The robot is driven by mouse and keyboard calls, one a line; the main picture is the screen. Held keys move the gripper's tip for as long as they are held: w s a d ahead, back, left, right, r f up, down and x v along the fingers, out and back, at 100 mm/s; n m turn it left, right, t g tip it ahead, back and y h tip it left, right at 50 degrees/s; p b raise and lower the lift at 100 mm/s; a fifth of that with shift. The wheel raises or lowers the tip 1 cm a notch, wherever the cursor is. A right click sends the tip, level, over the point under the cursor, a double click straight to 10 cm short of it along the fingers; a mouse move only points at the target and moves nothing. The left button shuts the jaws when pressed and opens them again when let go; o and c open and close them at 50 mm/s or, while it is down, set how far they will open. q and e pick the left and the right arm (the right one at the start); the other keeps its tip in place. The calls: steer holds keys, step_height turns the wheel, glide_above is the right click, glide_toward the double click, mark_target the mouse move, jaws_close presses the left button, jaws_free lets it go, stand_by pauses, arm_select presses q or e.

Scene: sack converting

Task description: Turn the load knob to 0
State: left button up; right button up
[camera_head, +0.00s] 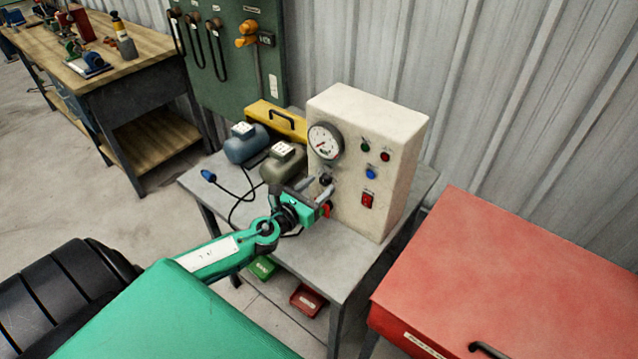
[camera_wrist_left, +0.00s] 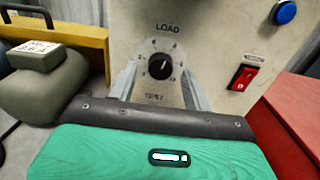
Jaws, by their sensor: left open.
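The load knob (camera_wrist_left: 160,66) is a round black knob on the pale front panel of the control box (camera_head: 402,165), under the word LOAD. Its white pointer line points up and slightly right. Marks ring it, too small to read, with a blurred label below. In the head view the knob (camera_head: 325,179) shows just beyond my left gripper (camera_head: 316,188). The left gripper is open, with one finger on each side of the knob in the wrist view (camera_wrist_left: 160,82). I cannot tell whether the fingers touch it. My right gripper is out of view.
The box stands on a grey table (camera_head: 330,262). It carries a gauge (camera_head: 325,140), a blue button (camera_head: 371,173) and a red switch (camera_head: 367,200). Two motors (camera_head: 245,145) and a yellow case (camera_head: 276,120) stand to the left. A red cabinet (camera_head: 520,270) is at the right.

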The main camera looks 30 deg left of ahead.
arm_select(q)
steer(key=shift+w, duration=0.45)
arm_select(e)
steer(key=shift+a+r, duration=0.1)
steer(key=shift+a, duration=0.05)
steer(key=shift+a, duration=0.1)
arm_select(q)
steer(key=c, duration=1)
